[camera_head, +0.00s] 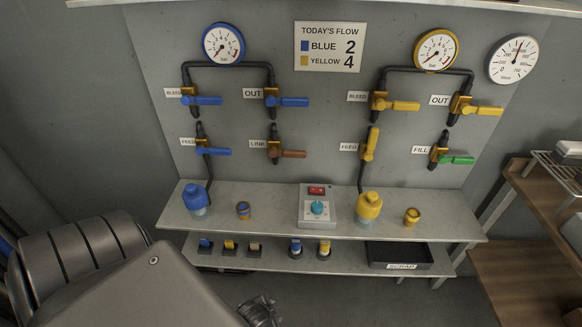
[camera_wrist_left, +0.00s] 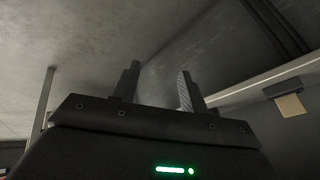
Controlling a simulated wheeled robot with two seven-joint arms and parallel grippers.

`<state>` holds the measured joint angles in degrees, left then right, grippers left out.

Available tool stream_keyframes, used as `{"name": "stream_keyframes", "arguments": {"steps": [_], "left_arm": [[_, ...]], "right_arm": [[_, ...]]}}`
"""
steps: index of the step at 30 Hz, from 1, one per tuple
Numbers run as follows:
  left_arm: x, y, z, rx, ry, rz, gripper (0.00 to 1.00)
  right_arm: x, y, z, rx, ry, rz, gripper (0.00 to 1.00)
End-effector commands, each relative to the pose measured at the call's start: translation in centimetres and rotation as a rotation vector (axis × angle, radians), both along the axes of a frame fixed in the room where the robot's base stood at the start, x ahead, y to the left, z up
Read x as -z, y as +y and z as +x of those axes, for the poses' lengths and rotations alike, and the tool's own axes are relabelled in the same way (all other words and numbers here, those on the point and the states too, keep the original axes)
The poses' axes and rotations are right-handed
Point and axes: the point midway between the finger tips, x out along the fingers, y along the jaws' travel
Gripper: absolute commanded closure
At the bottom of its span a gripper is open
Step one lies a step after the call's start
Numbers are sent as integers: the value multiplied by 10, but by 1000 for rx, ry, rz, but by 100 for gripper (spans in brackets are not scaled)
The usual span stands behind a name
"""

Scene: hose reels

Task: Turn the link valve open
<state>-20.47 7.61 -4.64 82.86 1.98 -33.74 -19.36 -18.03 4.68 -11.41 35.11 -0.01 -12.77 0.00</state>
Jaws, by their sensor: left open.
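The link valve (camera_head: 275,150) is on the grey panel, right of its LINK label, in the head view. Its brown handle (camera_head: 292,154) points right, across the vertical line of the valve. My left gripper (camera_wrist_left: 158,88) is open and empty in the left wrist view, with its two dark fingers apart. In the head view my left arm fills the lower left, well below and in front of the valve, and a dark part at its end shows at the bottom edge. No gripper touches the valve. My right gripper is not in view.
Blue-handled valves, such as the blue OUT valve (camera_head: 290,101), surround the link valve. The yellow feed valve (camera_head: 370,144) has its handle upright. A shelf (camera_head: 270,200) below holds a blue bottle (camera_head: 195,198), a yellow bottle (camera_head: 369,206) and a control box (camera_head: 317,207).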

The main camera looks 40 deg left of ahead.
Motion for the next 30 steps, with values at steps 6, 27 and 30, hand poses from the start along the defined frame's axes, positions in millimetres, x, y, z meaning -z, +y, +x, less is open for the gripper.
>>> {"name": "stream_keyframes", "arguments": {"steps": [6, 27, 30], "left_arm": [[-154, 21, 74, 115, -229, 132, 56], [-420, 123, 163, 408, -786, 1055, 56], [-422, 124, 164, 410, -788, 1063, 56]], "right_arm": [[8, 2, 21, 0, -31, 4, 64], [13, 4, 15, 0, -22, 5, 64], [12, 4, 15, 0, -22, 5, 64]]}}
